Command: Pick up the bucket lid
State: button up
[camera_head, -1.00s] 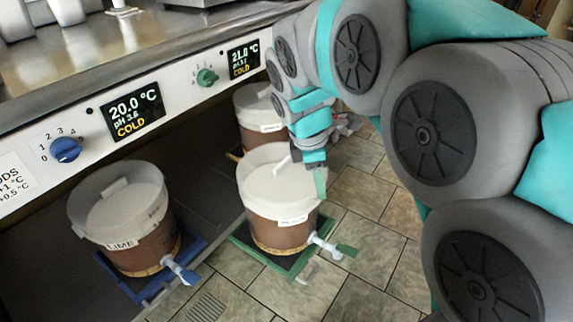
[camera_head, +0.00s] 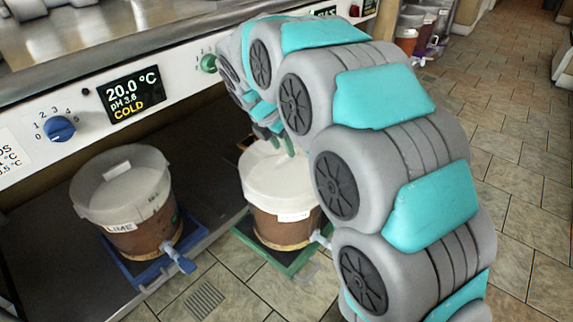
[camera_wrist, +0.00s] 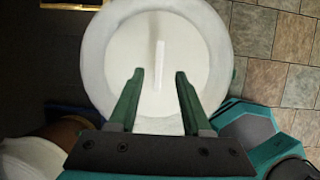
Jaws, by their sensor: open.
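A round white bucket lid (camera_head: 266,172) sits on the middle bucket (camera_head: 285,228), which has a brown lower part. In the wrist view the lid (camera_wrist: 115,50) fills the upper middle, with a thin white bar handle (camera_wrist: 160,50) across its centre. My gripper (camera_wrist: 159,73) is open and empty above the lid. Its two green fingers are apart, and the handle lies in line with the gap between them. In the head view my gripper (camera_head: 282,142) is over the lid's far part, partly hidden by my arm. How high the fingertips are above the lid is hard to tell.
The middle bucket stands on a green tray (camera_head: 300,262). A counter with a control panel (camera_head: 85,125) overhangs behind. Tiled floor (camera_head: 515,130) is clear at right.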

aim_at(286, 156)
jog(key=x, duration=0.4)
jog(key=shift+a, duration=0.15)
grip_shut()
dwell(1.2)
